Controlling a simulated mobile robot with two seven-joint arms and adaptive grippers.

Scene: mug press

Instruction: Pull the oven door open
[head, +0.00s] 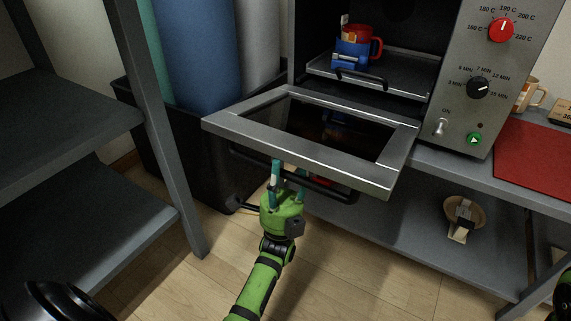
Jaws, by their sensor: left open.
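The oven door (385,172) is folded down and stands out from the oven, roughly level, with its dark glass window facing up. Its dark bar handle (335,190) runs below the front edge. My left gripper (287,172), green with teal fingers, is under the front edge at the handle. The fingers are apart and their tips are partly hidden by the door and handle; I cannot tell whether they touch it. The oven (470,60) has an open cavity with a metal tray (405,72) inside. My right gripper is not seen.
A red mug (376,46) in a blue holder (350,55) is on the oven tray. The control panel has a red dial (501,30). A black bin (205,170) with tall rolls stands left of the door. A grey shelf post (165,130) is further left. Floor is clear in front.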

